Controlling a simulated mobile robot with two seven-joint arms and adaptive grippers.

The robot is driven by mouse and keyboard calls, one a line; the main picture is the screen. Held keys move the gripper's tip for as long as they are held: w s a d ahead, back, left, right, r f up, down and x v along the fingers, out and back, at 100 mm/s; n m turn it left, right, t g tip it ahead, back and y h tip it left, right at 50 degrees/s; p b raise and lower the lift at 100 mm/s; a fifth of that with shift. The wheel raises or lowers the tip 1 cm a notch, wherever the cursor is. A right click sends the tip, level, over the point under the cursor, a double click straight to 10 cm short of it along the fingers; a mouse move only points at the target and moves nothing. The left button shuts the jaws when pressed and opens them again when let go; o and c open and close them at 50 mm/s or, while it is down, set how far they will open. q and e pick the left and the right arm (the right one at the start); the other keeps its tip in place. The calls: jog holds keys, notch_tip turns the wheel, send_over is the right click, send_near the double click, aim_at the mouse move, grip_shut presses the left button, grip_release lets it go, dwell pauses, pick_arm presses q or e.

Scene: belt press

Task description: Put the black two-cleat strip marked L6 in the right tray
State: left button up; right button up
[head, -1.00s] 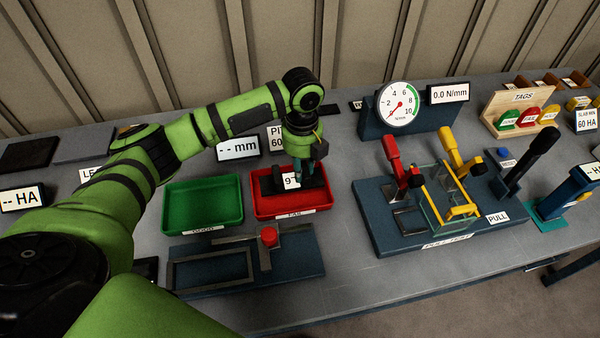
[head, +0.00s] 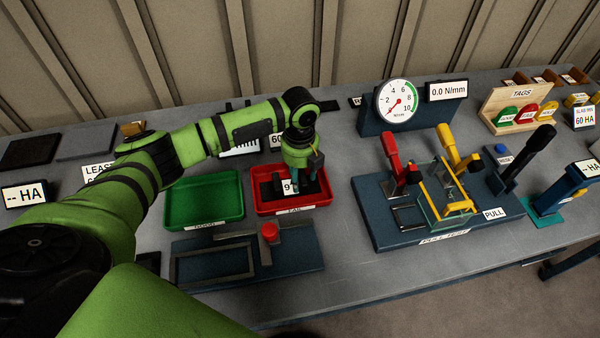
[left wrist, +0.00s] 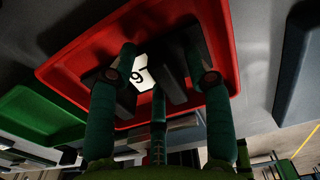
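The red tray (head: 259,207) is the right one of two trays and has a front label that looks like FAIL. The black strip (head: 270,188) with two raised cleats lies inside it. Its white tag shows a 9-like figure and a partly hidden mark, which fits an upside-down L6. My left gripper (head: 297,178) is right over the strip, pointing down. In the left wrist view its green fingers (left wrist: 165,75) are spread apart around the cleats of the strip (left wrist: 178,88); the gripper looks open. Finger contact is hard to judge. My right gripper is out of view.
The green tray (head: 168,222) stands just left, empty. A dark blue fixture with a red knob (head: 269,232) is in front of the trays. The pull-test rig (head: 375,235) with red and yellow levers stands to the right. Bare table lies at the front.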

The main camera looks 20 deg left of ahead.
aim_at(300, 174)
pick_arm(q)
notch_tip(300, 174, up, 12)
jog(key=b, duration=0.1)
jog(key=shift+r+b, duration=0.2)
jog(key=shift+b, duration=0.2)
dwell(0.6)
